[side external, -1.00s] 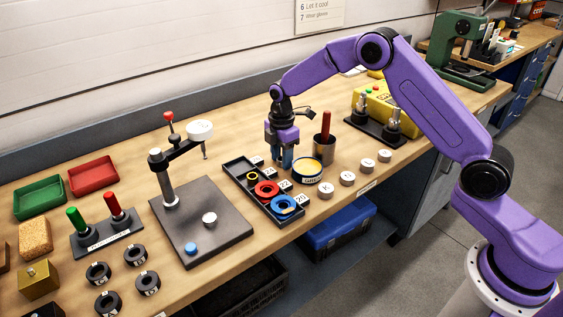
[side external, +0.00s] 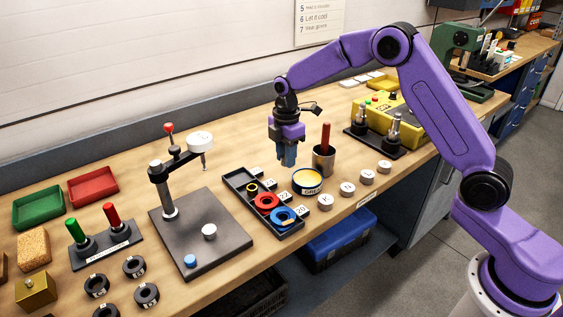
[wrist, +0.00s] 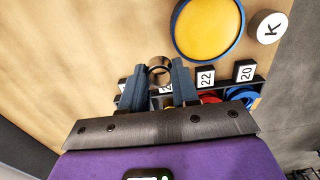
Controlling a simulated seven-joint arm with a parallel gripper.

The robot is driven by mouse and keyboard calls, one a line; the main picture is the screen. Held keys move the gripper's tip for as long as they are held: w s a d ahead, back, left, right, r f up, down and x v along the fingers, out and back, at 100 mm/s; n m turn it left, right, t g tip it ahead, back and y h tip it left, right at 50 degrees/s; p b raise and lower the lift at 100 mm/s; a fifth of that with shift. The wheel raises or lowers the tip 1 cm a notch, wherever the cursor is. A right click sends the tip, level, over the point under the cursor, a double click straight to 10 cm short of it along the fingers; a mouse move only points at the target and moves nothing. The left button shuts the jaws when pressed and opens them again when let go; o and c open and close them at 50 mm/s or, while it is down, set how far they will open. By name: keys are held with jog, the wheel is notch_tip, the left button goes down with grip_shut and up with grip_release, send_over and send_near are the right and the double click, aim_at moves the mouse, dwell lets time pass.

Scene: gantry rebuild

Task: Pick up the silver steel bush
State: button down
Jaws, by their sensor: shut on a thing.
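The silver steel bush (wrist: 160,70) shows in the wrist view as a small shiny ring, its open end facing the camera. My gripper (wrist: 161,78) is shut on it, with one blue-grey finger on each side. In the side external view my gripper (side external: 287,163) is above the bench, behind the dark parts tray (side external: 234,195) and left of the yellow-topped tin. The bush cannot be made out there between the fingers.
The tray holds a small dark-and-yellow ring (side external: 252,188), a red ring (side external: 266,203) and a blue ring (side external: 284,218). The tin (side external: 307,181) and a cup with a red handle (side external: 324,160) stand right of my gripper. A press stand (side external: 201,235) is left.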

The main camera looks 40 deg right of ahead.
jog(key=s+r, duration=0.4)
jog(key=shift+s+d+r, duration=0.2)
jog(key=shift+d+r, duration=0.1)
jog(key=s+d+r, duration=0.1)
jog(key=s+r, duration=0.2)
jog(key=s, duration=0.4)
jog(key=shift+s, duration=0.35)
